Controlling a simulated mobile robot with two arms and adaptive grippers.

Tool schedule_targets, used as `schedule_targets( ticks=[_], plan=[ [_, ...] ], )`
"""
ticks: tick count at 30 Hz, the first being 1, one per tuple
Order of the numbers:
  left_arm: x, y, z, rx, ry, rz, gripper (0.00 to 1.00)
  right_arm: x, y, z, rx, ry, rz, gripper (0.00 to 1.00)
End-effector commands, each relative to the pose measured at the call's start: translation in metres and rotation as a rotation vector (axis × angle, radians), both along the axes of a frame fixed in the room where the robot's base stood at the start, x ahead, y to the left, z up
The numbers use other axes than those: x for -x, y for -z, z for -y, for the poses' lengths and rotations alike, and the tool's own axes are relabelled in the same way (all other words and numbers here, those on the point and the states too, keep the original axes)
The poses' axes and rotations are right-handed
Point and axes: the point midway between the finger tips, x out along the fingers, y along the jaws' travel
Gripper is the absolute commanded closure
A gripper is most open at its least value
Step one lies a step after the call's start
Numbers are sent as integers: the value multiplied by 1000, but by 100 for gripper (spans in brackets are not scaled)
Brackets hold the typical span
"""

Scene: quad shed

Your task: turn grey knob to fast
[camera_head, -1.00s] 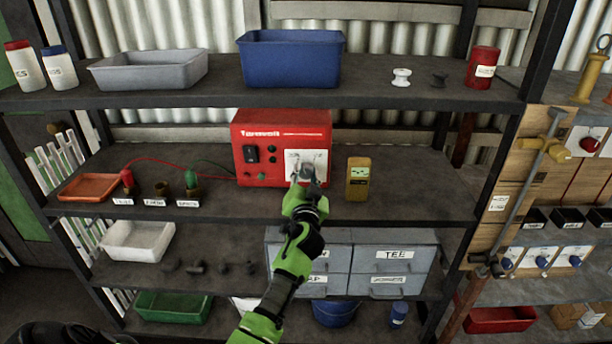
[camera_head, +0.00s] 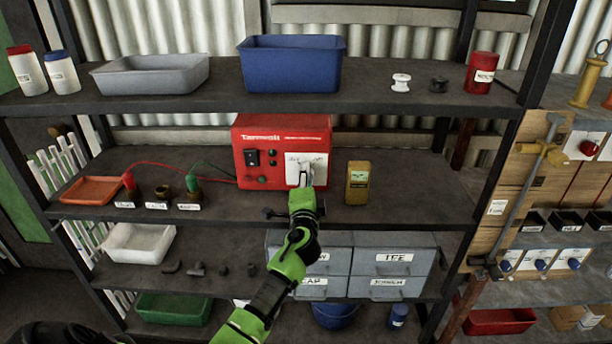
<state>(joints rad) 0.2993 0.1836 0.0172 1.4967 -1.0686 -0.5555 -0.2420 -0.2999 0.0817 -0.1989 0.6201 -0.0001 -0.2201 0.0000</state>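A red charger-like box (camera_head: 284,125) stands on the middle shelf. A white panel (camera_head: 320,160) with faint markings is on the right of its front.
A black switch (camera_head: 252,157) and small green and red buttons are on the box's left side. A yellow meter (camera_head: 358,183) stands close on the right. Clips on posts (camera_head: 192,187) and an orange tray (camera_head: 92,190) are left. The upper shelf (camera_head: 390,97) is above.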

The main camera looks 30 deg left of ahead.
Motion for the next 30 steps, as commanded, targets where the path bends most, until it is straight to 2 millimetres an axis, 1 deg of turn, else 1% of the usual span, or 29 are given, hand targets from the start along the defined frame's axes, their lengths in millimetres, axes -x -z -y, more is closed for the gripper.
schedule_targets(
  ticks=[6,12,27,28,29,30],
  plan=[
    [0,1,0,-91,-1,-58,93,0,-4,0,0,0,0,100],
    [0,1,0,-133,0,-84,93,0,-6,0,-1,0,0,100],
    [0,1,0,-147,0,-92,93,1,-6,-3,-4,0,-1,100],
    [0,1,0,-147,0,-92,64,0,-6,-3,-4,0,-1,100],
    [0,1,0,-146,0,-92,56,0,-6,-3,-4,0,-1,100],
    [0,1,0,-146,0,-92,55,0,-6,-3,-4,0,-1,100]
  ],
)
